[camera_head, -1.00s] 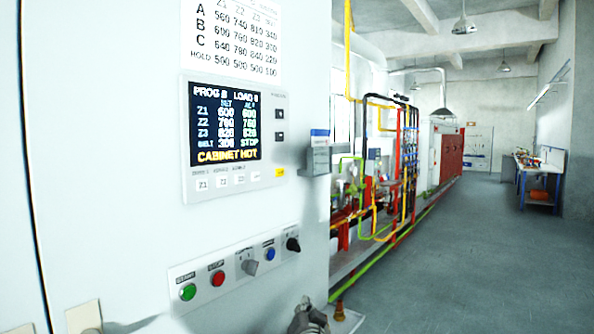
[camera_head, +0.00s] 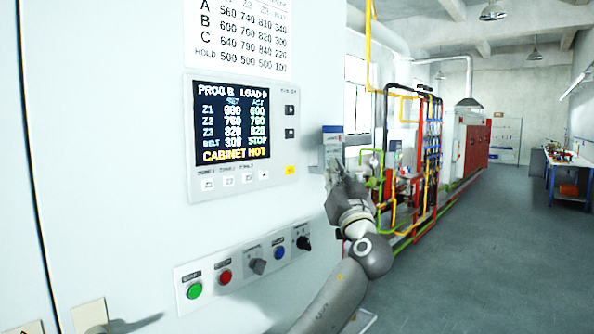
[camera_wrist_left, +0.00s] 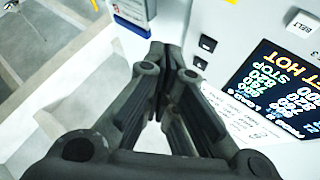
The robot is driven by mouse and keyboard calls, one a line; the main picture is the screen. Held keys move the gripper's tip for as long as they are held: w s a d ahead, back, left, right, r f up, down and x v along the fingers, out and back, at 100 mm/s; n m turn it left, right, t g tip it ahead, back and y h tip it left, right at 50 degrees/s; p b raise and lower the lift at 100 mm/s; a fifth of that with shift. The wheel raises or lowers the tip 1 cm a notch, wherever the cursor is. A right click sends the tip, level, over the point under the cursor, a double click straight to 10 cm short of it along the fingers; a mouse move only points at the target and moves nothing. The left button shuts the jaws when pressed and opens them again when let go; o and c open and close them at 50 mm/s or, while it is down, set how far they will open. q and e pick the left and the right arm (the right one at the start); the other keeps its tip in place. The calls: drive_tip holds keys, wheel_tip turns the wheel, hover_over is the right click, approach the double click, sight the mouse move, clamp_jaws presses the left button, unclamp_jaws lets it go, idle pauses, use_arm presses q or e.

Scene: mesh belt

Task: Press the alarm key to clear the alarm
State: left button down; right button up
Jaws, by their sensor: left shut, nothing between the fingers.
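The control panel (camera_head: 245,188) is on the white cabinet face. Its screen (camera_head: 231,122) reads PROG B and CABINET HOT in yellow, with STOP on the belt line. A small yellow key (camera_head: 290,170) is at the panel's lower right; its label is too small to read. I take it as the alarm key. My left gripper (camera_head: 338,168) is shut and empty, to the right of the yellow key and apart from it. In the left wrist view the shut fingers (camera_wrist_left: 160,50) point up beside the panel. My right gripper is not in view.
Below the panel is a strip with a green button (camera_head: 194,291), a red button (camera_head: 225,277), a blue button (camera_head: 279,253) and dark knobs. Piping stands farther right, beside open floor.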

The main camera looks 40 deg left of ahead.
sight(290, 170)
use_arm(q)
drive_tip(key=shift+a, duration=0.15)
drive_tip(key=a, duration=0.8)
drive_tip(key=shift+w+a+p, duration=0.25)
drive_tip(key=shift+w+p, duration=0.15)
drive_tip(key=shift+p, duration=0.05)
idle(0.7)
idle(0.5)
drive_tip(key=shift+a+b, duration=0.45)
